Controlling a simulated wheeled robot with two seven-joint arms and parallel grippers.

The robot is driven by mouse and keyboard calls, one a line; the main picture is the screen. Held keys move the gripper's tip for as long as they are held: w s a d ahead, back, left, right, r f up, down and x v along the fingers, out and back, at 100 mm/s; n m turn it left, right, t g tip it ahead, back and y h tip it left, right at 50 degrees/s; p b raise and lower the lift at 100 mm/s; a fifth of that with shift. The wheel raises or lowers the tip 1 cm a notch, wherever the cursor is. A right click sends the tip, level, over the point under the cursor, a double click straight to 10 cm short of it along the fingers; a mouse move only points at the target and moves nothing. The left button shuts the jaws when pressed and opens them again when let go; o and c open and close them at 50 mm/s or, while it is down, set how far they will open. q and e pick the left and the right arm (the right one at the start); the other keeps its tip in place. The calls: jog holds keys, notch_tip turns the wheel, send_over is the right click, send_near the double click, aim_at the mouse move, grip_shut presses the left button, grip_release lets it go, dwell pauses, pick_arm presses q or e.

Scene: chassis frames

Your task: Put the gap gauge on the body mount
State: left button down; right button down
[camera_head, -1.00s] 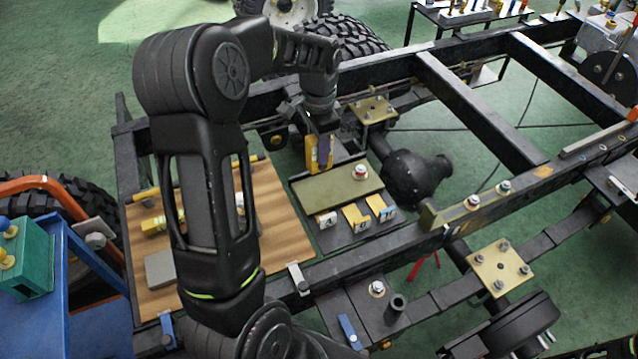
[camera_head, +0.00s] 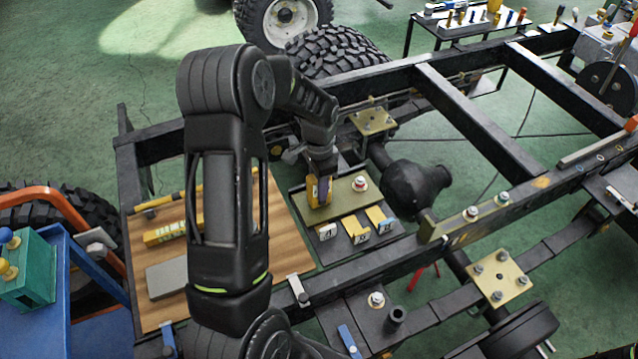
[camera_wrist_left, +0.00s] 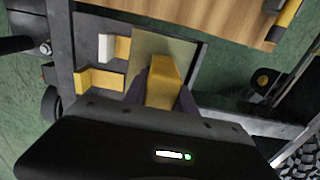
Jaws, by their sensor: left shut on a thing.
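My left gripper (camera_head: 319,182) is shut on a yellow block (camera_head: 318,191), which I take to be the gap gauge. It is held at the left end of an olive plate (camera_head: 343,197); I cannot tell whether it touches the plate. In the left wrist view the yellow block (camera_wrist_left: 165,78) stands between the dark fingers (camera_wrist_left: 160,98), over the olive plate (camera_wrist_left: 150,48). A white-and-red round piece (camera_head: 360,184) sits on the plate's right part. No part is clearly marked as the body mount. My right gripper is out of view.
Several lettered blocks (camera_head: 358,228) stand along the plate's near side. A wooden board (camera_head: 286,240) with a grey block (camera_head: 168,277) lies left. A dark frame rail (camera_head: 370,268) runs in front. The black axle housing (camera_head: 414,187) is at the right.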

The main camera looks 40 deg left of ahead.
pick_arm(q)
jog(key=shift+f, duration=0.15)
jog(key=c, duration=1)
grip_release()
notch_tip(320, 180, up, 12)
jog(key=shift+r+b, duration=0.2)
jog(key=shift+b, duration=0.4)
